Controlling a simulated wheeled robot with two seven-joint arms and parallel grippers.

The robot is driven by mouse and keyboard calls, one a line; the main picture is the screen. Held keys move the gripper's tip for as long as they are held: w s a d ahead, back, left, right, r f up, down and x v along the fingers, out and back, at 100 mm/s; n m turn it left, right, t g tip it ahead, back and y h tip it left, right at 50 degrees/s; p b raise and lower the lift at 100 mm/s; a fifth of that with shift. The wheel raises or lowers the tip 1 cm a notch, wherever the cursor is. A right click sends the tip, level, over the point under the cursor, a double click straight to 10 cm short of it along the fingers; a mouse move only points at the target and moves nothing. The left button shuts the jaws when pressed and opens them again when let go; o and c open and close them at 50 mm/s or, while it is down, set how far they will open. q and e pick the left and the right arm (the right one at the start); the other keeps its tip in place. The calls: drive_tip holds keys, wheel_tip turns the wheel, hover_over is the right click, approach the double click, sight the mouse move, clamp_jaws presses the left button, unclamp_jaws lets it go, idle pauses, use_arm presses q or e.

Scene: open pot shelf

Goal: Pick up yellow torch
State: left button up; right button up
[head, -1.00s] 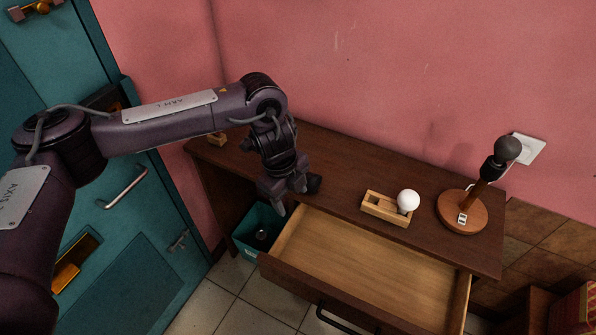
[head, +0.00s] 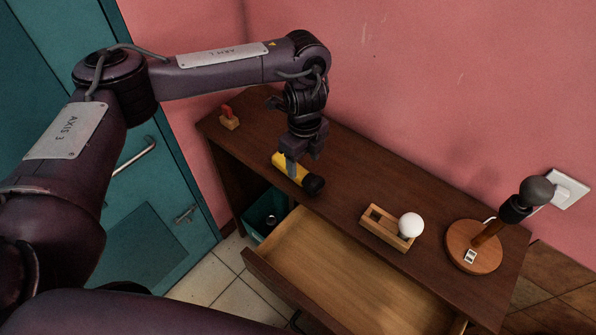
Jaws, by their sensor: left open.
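The yellow torch (head: 282,161) lies on the brown desk near its front edge, left of the middle. Its black head (head: 314,185) points to the lower right. My left gripper (head: 300,163) is over the torch, pointing down. It is open, and one grey finger shows in front of the yellow body. The gripper hides part of the torch, and I cannot tell whether the fingers touch it. My right gripper is not in view.
An open, empty-looking drawer (head: 335,270) juts out below the desk top (head: 345,165). A wooden holder (head: 383,232) with a white ball (head: 411,225) and a lamp base (head: 460,248) stand to the right. A teal bin (head: 262,213) is below left. A small red-topped block (head: 229,121) sits at the far left.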

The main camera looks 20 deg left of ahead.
sight(304, 174)
use_arm(q)
wheel_tip(304, 174, down, 4)
drive_tip(key=shift+d+r+b, duration=0.1)
drive_tip(key=shift+d+b, duration=0.05)
drive_tip(key=shift+b, duration=0.15)
drive_tip(key=c, duration=1.2)
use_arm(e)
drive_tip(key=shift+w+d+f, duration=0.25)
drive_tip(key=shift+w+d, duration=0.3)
